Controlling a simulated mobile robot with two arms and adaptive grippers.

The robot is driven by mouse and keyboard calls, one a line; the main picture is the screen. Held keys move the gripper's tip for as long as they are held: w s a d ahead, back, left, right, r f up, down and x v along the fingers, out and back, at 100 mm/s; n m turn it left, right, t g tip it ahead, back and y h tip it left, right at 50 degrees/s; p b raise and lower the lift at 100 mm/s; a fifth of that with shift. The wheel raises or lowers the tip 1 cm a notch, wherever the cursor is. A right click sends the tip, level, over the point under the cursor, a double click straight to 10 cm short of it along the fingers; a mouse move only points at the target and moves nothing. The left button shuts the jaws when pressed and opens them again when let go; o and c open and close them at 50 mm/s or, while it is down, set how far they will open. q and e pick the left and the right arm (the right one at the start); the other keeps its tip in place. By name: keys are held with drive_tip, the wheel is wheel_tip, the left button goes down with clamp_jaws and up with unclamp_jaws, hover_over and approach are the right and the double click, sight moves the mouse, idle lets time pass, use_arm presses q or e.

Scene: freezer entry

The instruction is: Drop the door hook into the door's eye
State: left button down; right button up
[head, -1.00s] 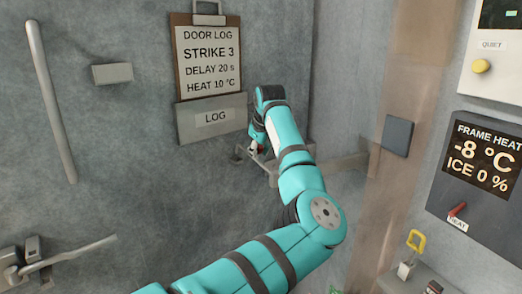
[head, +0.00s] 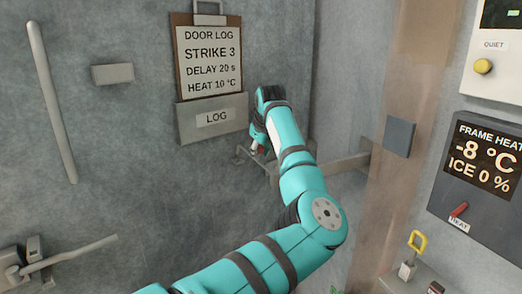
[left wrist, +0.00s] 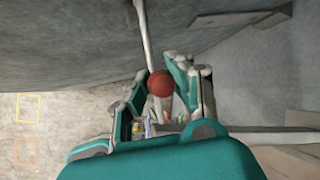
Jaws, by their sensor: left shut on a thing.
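My left gripper (head: 256,144) is at the wall below the LOG box, mostly behind my own arm in the head view. In the left wrist view, its fingers (left wrist: 160,88) are closed around a red ball knob (left wrist: 160,83). A thin pale metal rod (left wrist: 145,35) runs from the knob up out of that picture; I take it to be the door hook. Small grey metal parts (head: 241,156) show just left of the gripper in the head view. I cannot tell which is the eye, or whether the hook is in it. My right gripper is not in view.
A LOG box (head: 212,119) and clipboard (head: 208,58) hang just above the gripper. A long vertical handle (head: 52,105) and a lever latch (head: 70,254) are on the left. A grey bar (head: 345,166) is behind my arm. The frame-heat panel (head: 482,165) stands right.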

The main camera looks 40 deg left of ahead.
use_arm(q)
drive_tip(key=c, duration=1.5)
unclamp_jaws()
drive_tip(key=shift+s+a+f, duration=0.1)
drive_tip(key=shift+a, duration=0.2)
drive_tip(key=shift+c, duration=0.2)
drive_tip(key=o, duration=0.5)
drive_tip(key=shift+a+f, duration=0.25)
drive_tip(key=shift+a, duration=0.25)
drive_tip(key=shift+d+r, duration=0.35)
drive_tip(key=shift+d, duration=0.2)
drive_tip(key=v, duration=1.1)
drive_tip(key=shift+a+r, duration=0.1)
